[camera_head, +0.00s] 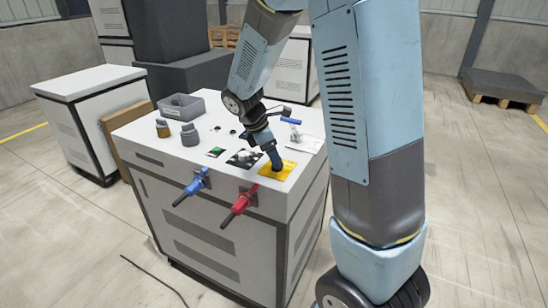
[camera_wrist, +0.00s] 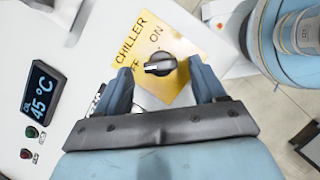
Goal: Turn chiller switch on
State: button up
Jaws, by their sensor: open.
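The chiller switch is a round black knob (camera_wrist: 160,65) on a yellow plate (camera_wrist: 185,48) marked CHILLER, ON and a partly hidden OFF. The knob's white mark lies toward the picture's left, on the OFF side, not toward ON. My gripper (camera_wrist: 159,73) is open, with one finger on each side of the knob and visible gaps between. In the head view my gripper (camera_head: 276,166) points down over the yellow plate (camera_head: 268,176) on the white cabinet top (camera_head: 225,176) and hides the knob.
A display reading 45 °C (camera_wrist: 42,88) and red and green buttons lie left of the plate. Blue (camera_head: 192,188) and red (camera_head: 239,206) valve handles stick out at the cabinet's front. A grey bin (camera_head: 181,106) and two small containers stand at the back left.

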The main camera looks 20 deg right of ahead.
jog(key=shift+d+f, duration=0.2)
jog(key=shift+f, duration=0.35)
jog(key=shift+c, duration=0.3)
jog(key=c, duration=1)
